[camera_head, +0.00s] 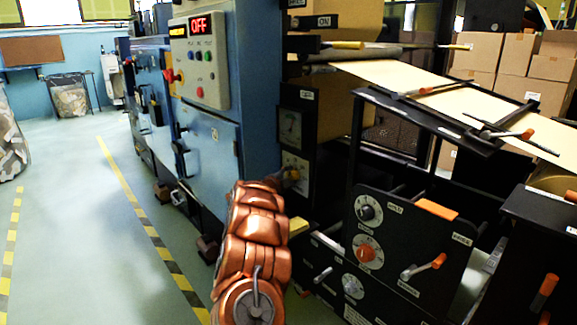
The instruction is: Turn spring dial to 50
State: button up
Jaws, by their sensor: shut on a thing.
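My copper-coloured arm reaches up from the bottom centre. My gripper (278,180) is small and dark at its far end, against a pale dial plate (301,164) on the black side of the machine. The gripper is shut on the knob of this dial, which I take as the spring dial. The fingers and arm hide much of the knob and the left of the plate. The scale and the pointer's setting are too small to read. A dark-framed gauge (291,125) sits just above the plate.
A blue cabinet (212,150) with a lit OFF panel (200,60) stands left of the dial. Clear floor (85,230) lies left.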

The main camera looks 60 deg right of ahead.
jog(key=shift+s+d+r+n+g+y+p, duration=0.1)
jog(key=shift+r+n+g+y+p, duration=0.4)
jog(key=shift+p, duration=2.3)
jog(key=shift+s+d+r+n+y+p, duration=0.15)
jog(key=shift+n+p, duration=0.65)
jog(key=shift+p, duration=2)
jog(key=shift+w+p, duration=0.1)
jog(key=shift+p, duration=0.55)
jog(key=shift+f+n+g+p, duration=0.25)
jog(key=shift+n+g+p, duration=0.25)
jog(key=shift+p, duration=1.5)
jog(key=shift+d, duration=0.1)
jog(key=o, duration=1)
jog(key=shift+o, duration=0.6)
jog(key=shift+f, duration=0.15)
jog(key=shift+y, duration=0.25)
jog(key=shift+w+a+f, duration=0.1)
jog(key=shift+w+a, duration=0.05)
jog(key=shift+a, duration=0.1)
